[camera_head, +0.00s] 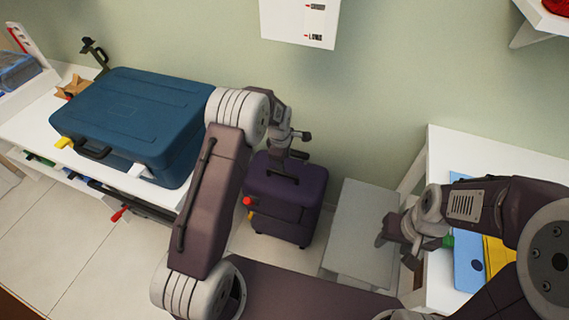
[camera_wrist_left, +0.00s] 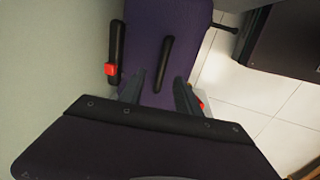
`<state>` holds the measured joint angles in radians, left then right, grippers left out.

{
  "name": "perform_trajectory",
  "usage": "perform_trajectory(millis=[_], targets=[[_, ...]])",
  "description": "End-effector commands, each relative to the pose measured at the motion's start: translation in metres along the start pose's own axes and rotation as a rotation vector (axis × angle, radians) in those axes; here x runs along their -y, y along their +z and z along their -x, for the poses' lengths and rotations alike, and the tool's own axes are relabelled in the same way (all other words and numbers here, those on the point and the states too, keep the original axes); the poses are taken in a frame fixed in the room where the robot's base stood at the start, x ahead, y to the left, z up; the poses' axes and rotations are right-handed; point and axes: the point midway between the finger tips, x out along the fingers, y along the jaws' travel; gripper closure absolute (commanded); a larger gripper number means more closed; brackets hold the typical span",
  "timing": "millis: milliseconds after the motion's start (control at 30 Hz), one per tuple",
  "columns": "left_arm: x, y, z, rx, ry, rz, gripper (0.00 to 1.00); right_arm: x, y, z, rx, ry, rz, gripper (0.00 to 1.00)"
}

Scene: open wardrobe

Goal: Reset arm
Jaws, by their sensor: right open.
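My left gripper (camera_head: 302,146) is open and empty above a dark purple suitcase (camera_head: 285,205) standing on the floor. In the left wrist view its two fingers (camera_wrist_left: 157,92) are apart, with the suitcase (camera_wrist_left: 185,25) below and a black handle (camera_wrist_left: 165,62) just beyond the fingertips. It does not appear to touch the suitcase. My right gripper (camera_head: 397,250) is open at the right, near the edge of a white table and over a grey low surface (camera_head: 358,225). Its fingers seem empty, and the arm hides part of the table.
A large blue suitcase (camera_head: 140,115) lies on a white bench (camera_head: 35,125) at the left. A white table (camera_head: 470,145) at the right holds a blue folder (camera_head: 467,262) and a yellow item (camera_head: 497,252). A white box (camera_head: 300,22) is on the wall. Tiled floor (camera_head: 100,270) is clear at lower left.

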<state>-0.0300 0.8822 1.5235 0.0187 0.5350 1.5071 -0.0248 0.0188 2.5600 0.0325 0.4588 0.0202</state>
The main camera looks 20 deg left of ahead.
Motion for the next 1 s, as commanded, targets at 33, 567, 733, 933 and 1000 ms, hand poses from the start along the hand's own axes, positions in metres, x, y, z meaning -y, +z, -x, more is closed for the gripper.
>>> perform_trajectory(millis=[33,567,733,933,1000], targets=[[0.0,0.0,0.002,0.0,-0.001,0.0,0.6,0.0,0.0,0.001,0.0,0.0,0.0,0.51],[-0.005,0.0,0.009,-0.001,0.016,0.0,0.6,0.0,0.0,0.0,0.0,0.0,0.0,0.51],[-0.022,-0.001,0.084,-0.006,0.124,0.001,0.6,0.0,0.0,0.0,0.0,0.0,0.0,0.51],[0.065,0.003,0.151,-0.02,0.107,-0.294,0.6,0.0,0.0,0.0,0.0,0.0,0.0,0.51],[0.106,0.005,0.159,-0.022,0.078,-0.481,0.6,0.0,0.0,0.0,0.0,0.0,0.0,0.51]])
